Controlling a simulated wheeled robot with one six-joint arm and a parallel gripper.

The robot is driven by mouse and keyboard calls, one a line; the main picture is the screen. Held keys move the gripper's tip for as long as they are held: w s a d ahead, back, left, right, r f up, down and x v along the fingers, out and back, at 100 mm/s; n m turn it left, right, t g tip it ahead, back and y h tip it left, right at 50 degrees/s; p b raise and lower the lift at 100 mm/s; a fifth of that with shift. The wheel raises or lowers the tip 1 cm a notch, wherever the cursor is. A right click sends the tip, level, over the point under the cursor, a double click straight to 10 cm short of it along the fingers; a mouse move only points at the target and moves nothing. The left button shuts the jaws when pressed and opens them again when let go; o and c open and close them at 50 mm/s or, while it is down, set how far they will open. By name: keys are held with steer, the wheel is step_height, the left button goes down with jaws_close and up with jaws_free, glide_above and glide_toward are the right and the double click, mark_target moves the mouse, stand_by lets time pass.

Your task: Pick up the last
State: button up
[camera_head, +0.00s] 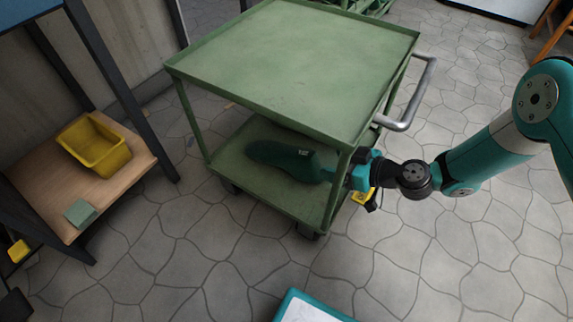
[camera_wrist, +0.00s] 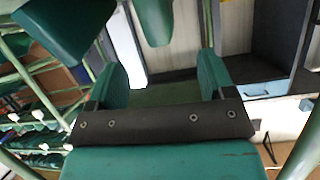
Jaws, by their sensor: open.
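The last (camera_head: 285,160) is dark green and shoe-shaped. In the head view it lies on the lower shelf (camera_head: 235,165) of a green trolley, its rounded end to the left. My gripper (camera_head: 350,172) is at the right side of that shelf, close to the last's right end and partly hidden by the trolley's corner post. In the wrist view my gripper (camera_wrist: 160,78) has its two green fingers wide apart, with nothing seen between them. Dark green shapes at the top of that view may be the last; I cannot tell whether a finger touches it.
The trolley's top shelf (camera_head: 300,60) is bare and hangs over the last. A metal handle (camera_head: 415,95) juts out right, above my wrist. At left, a wooden shelf (camera_head: 110,180) holds a yellow bin (camera_head: 95,143) and a green block (camera_head: 80,213). The foreground floor is mostly clear.

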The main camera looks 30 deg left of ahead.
mark_target(315, 159)
steer(key=b+x, duration=0.1)
steer(key=x, duration=0.3)
steer(key=shift+a+f+b, duration=0.15)
steer(key=shift+b, duration=0.2)
steer(key=b+x, duration=0.2)
steer(key=f+b+x, duration=0.1)
steer(key=b+x, duration=0.1)
steer(key=shift+a, duration=0.2)
steer(key=shift+w+a, duration=0.1)
steer(key=shift+a, duration=0.05)
steer(key=c, duration=0.9)
steer(key=shift+r, duration=0.1)
steer(key=shift+c, duration=0.5)
steer(key=shift+r, duration=0.15)
